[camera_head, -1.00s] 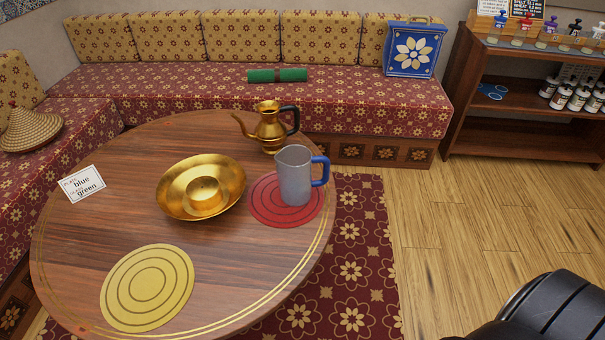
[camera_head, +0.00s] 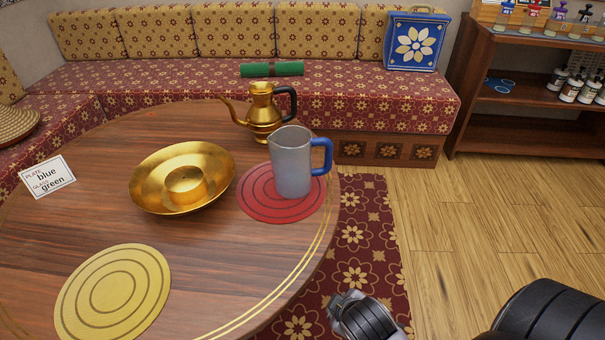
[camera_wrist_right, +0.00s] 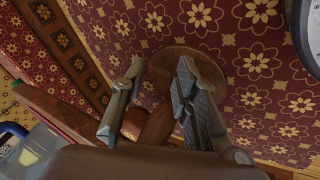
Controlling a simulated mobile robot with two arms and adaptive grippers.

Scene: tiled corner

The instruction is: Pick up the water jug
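The grey jug with a blue handle (camera_head: 292,163) stands upright on the red round mat (camera_head: 255,205) at the table's right side, its handle facing right. A golden pot with a spout and dark handle (camera_head: 263,112) stands just behind it. My right gripper (camera_wrist_right: 160,75) is open and empty in the right wrist view, over the patterned rug and a round table foot. A blue and grey shape at that view's lower left looks like the jug. In the head view, part of my right arm shows at the bottom, below and right of the jug. My left gripper is out of view.
The round wooden table (camera_head: 215,240) also holds a golden dish (camera_head: 145,175), a yellow mat (camera_head: 115,292) and a small sign (camera_head: 47,177). The cushioned bench (camera_head: 350,90) runs behind. The floor at right is clear.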

